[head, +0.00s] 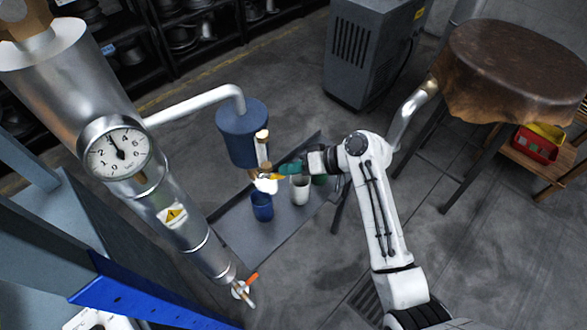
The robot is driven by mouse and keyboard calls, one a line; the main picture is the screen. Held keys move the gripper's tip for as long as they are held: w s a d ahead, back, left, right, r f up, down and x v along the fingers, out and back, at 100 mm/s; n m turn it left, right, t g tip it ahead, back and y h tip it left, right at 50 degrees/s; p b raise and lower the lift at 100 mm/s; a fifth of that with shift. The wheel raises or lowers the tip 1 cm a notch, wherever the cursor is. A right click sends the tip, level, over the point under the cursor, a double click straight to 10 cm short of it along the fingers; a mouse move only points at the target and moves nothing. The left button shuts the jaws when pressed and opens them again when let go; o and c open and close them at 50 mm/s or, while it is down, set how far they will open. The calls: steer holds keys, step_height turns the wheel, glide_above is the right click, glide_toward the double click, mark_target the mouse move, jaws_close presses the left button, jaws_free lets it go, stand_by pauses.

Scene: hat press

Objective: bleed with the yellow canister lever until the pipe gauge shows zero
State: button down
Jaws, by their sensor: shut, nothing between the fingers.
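The pipe gauge (118,148) is a round white dial on the thick metal pipe at the left. Its dark needle points up and slightly left, away from the low end of the scale; I cannot read the exact value. A blue canister (238,135) hangs from a thin bent pipe. The small yellow lever (276,178) shows at its lower right. My gripper (281,170), with teal fingers, is shut and empty right beside the lever; I cannot tell whether they touch. A white puff (266,186) is visible under the canister and hides its outlet.
Below the canister, a blue cup (262,207), a white cup (300,188) and a partly hidden green cup (320,180) stand on a dark tray (245,240). An orange-handled valve (246,286) sits at the pipe's lower end. A leather-covered round table (515,65) stands at right.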

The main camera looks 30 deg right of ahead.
steer(key=a+f+m+y+b, duration=0.1)
steer(key=y, duration=0.1)
steer(key=f+m+y+b, duration=0.2)
steer(key=a+f+m+y+b, duration=0.1)
steer(key=y, duration=0.1)
steer(key=shift+s+a+f+t, duration=0.25)
steer(key=shift+s+a+t, duration=0.05)
steer(key=shift+s, duration=0.1)
steer(key=shift+a+f, duration=0.1)
steer(key=shift+a, duration=0.05)
stand_by(0.6)
steer(key=shift+b, duration=0.3)
